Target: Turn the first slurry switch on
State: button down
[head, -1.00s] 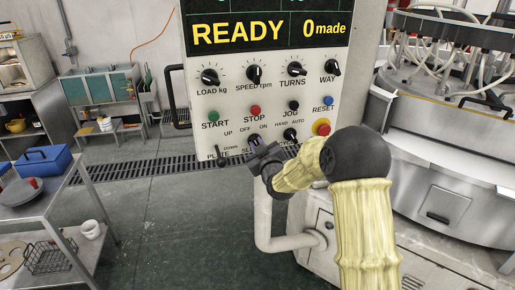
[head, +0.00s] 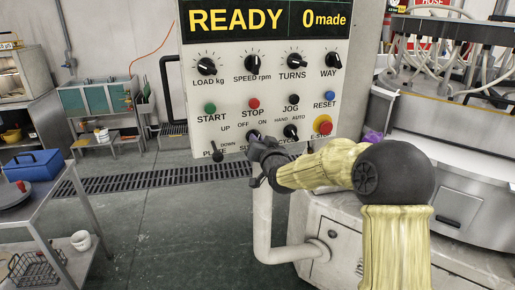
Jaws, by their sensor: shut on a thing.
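The slurry switch (head: 253,136) is a small black knob on the bottom row of the pale control panel (head: 222,120), below the OFF and ON marks. Its label is mostly covered by my gripper. My gripper (head: 256,147) is at the panel's lower edge, shut on the slurry switch. The screen (head: 263,19) above reads READY and 0 made.
The plate lever (head: 217,155) is just left of my gripper, and the cycle knob (head: 290,131) is just right. The red emergency stop (head: 323,124) sits above my forearm. A large machine (head: 450,170) stands at right, a steel table (head: 50,200) at left.

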jog(key=shift+f+m+b, duration=0.1)
jog(key=shift+m+b, duration=0.35)
jog(key=shift+m, duration=0.35)
jog(key=c, duration=1.4)
grip_release()
jog(key=shift+d, duration=0.1)
jog(key=b+v, duration=0.2)
jog(key=v, duration=1.5)
jog(key=shift+s, duration=0.2)
